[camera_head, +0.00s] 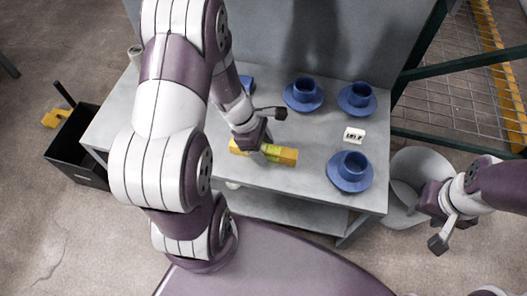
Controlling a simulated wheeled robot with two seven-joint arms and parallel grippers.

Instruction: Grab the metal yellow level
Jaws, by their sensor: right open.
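The yellow level (284,155) is a bar with a greenish middle. It lies on the grey table (310,183) near its front edge. My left gripper (267,128) is just above and behind the level, with its dark fingers apart. One finger stands out to the far right and the other overlaps the level's left half. I cannot tell whether it touches the level. My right gripper (437,218) is open and empty, off the table's right side.
Blue cups on saucers stand at the back (303,93), back right (357,98) and right (350,170). A small white block (354,136) lies between. A white bin (405,188) stands right of the table, a black crate (75,160) to its left.

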